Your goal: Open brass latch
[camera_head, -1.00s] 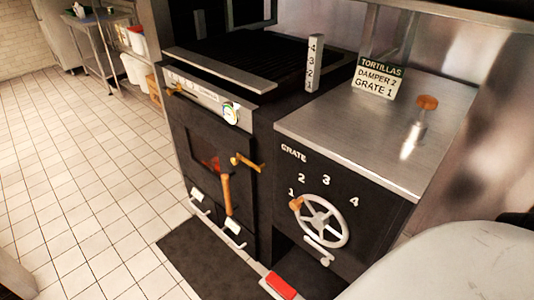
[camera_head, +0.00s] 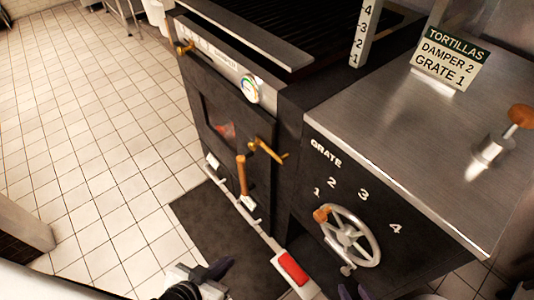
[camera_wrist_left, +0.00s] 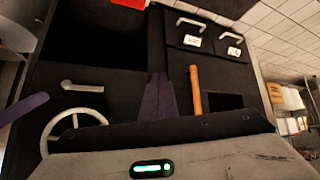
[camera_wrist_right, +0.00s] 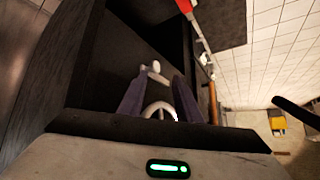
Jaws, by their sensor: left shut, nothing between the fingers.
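The brass latch (camera_head: 267,151) sticks out from the right edge of the black oven door (camera_head: 218,105). Just left of and below it hangs a wooden handle (camera_head: 242,175), which also shows in the left wrist view (camera_wrist_left: 196,90). My left gripper (camera_head: 222,266) is shut and empty, low in front of the oven over the mat, well below the latch and apart from it. My right gripper (camera_wrist_right: 158,82) is open and empty; the grate wheel (camera_wrist_right: 160,108) shows between its fingers. In the head view only its dark tips (camera_head: 352,292) show at the bottom edge. The latch is not clear in either wrist view.
The grate wheel (camera_head: 350,236) with an orange knob sits on the black front right of the door. A red pedal (camera_head: 292,268) projects near the floor. A steel counter (camera_head: 415,140) carries a sign (camera_head: 450,60).

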